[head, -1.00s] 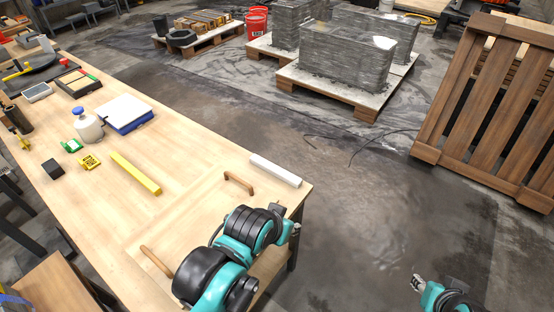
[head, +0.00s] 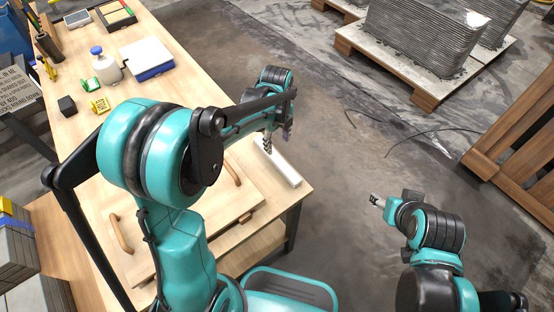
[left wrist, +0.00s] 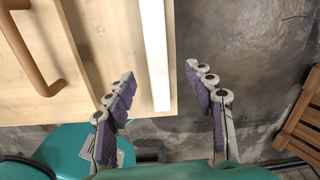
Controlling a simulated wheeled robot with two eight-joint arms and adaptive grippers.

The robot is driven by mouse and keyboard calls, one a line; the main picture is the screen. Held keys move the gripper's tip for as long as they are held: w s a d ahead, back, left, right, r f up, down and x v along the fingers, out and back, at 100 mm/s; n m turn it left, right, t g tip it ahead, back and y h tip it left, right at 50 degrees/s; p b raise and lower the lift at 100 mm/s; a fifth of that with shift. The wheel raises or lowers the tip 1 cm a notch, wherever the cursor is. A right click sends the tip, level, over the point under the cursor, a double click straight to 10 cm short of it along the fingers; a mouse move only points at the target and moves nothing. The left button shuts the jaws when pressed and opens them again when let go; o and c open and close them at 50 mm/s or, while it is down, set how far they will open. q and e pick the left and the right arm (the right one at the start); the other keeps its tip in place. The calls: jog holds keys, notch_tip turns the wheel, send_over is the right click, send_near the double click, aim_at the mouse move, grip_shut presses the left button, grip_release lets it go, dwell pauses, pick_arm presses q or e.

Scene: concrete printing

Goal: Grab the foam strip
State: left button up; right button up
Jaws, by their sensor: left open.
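The foam strip (head: 281,168), a long white bar, lies along the right edge of the wooden table in the head view. In the left wrist view the strip (left wrist: 154,52) runs down from the top, its near end between the lines of the fingers. My left gripper (head: 277,142) is above the strip's far part, pointing down. Its purple-padded fingers (left wrist: 159,88) are spread apart with nothing between them, one to each side of the strip in the picture. My right gripper (head: 377,201) is off the table over the floor, too small to tell its opening.
A brown handle (head: 232,174) is on the table left of the strip; a second handle (head: 121,234) is nearer. Open floor lies right of the table.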

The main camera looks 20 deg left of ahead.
aim_at(277, 157)
pick_arm(q)
jog(key=f, duration=0.1)
jog(key=f+m, duration=0.1)
jog(key=f+b, duration=0.1)
jog(key=shift+w+f+m, duration=0.25)
jog(key=shift+f+m, duration=0.05)
jog(key=shift+f, duration=0.1)
jog(key=f+b, duration=0.2)
jog(key=f, duration=0.1)
jog(key=f+b, duration=0.1)
jog(key=f, duration=0.1)
jog(key=shift+s+a+f, duration=0.15)
jog(key=shift+s+f, duration=0.05)
jog(key=shift+s, duration=0.1)
jog(key=shift+r, duration=0.1)
jog(key=shift+c, duration=0.3)
jog(key=c, duration=1)
